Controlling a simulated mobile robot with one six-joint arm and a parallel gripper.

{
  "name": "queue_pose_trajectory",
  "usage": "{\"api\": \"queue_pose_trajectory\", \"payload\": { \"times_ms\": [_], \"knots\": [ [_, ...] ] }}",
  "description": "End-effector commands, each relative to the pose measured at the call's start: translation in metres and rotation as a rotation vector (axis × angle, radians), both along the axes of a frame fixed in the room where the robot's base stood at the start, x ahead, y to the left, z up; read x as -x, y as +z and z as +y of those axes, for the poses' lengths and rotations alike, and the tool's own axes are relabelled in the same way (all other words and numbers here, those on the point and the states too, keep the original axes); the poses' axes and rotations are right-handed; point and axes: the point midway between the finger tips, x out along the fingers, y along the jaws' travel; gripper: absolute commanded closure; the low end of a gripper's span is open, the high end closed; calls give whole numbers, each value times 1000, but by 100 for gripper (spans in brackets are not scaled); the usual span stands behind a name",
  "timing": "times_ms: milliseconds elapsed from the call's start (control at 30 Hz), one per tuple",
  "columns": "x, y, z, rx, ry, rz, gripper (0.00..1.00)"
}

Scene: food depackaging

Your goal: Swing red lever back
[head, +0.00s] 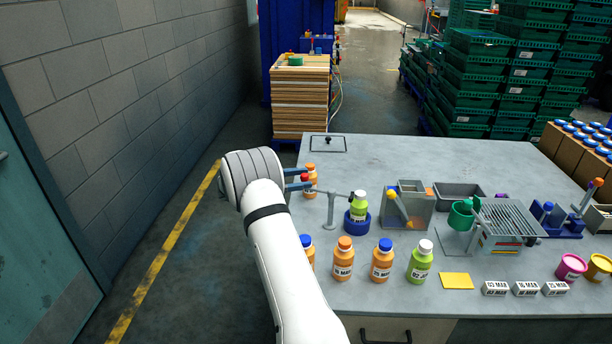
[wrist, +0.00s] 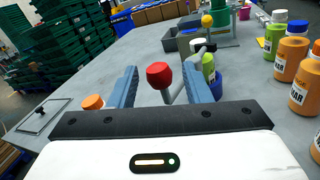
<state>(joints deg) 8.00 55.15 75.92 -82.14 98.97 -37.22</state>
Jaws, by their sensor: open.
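The red lever knob (head: 305,177) sits at the end of a grey bar on an upright grey post (head: 331,210). In the wrist view the red knob (wrist: 159,74) shows between my two blue fingers, with visible gaps on both sides. My gripper (head: 297,180) is open around the knob; it also shows in the wrist view (wrist: 160,84). The bar's other end reaches a green bottle (head: 359,207) standing in a blue round holder (head: 357,220). Whether the bar's end touches the bottle cannot be told.
An orange bottle (head: 311,188) stands close behind my gripper. Several bottles, including an orange one (head: 344,260), line the table's front. A grey device with a yellow-knobbed lever (head: 409,208) and a grill-like rack (head: 507,218) stand to the right.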

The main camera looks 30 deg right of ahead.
Motion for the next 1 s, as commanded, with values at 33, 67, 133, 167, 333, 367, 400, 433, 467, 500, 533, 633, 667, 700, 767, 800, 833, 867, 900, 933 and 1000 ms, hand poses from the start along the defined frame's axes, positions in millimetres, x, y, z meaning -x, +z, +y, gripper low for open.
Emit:
{"api": "queue_pose_trajectory", "payload": {
  "times_ms": [33,67,133,167,333,367,400,433,467,500,533,633,667,700,767,800,833,867,900,933,1000],
  "knots": [
    [2,1,-5,0,0,1,56],
    [3,1,-7,0,0,1,56],
    [4,1,-11,-1,0,2,56],
    [5,0,-12,-1,0,2,56],
    [5,0,-13,0,0,1,56],
    [5,0,-13,0,0,1,56],
    [5,0,-13,0,0,1,56],
    [5,0,-13,0,0,1,57],
    [5,0,-13,0,0,1,59],
    [5,0,-13,0,0,1,62],
    [5,0,-13,0,0,1,65],
    [5,0,-13,-1,-1,1,73],
    [5,0,-13,-1,-1,1,76],
    [5,0,-13,-1,-1,1,79],
    [5,0,-13,-1,-1,1,84],
    [5,0,-13,-1,-1,1,87],
    [5,0,-14,-1,-1,1,90],
    [5,0,-14,-1,-1,1,92],
    [5,0,-14,-1,-1,1,95],
    [5,0,-14,-1,-1,1,98],
    [5,0,-14,-1,-1,1,100]
  ]
}}
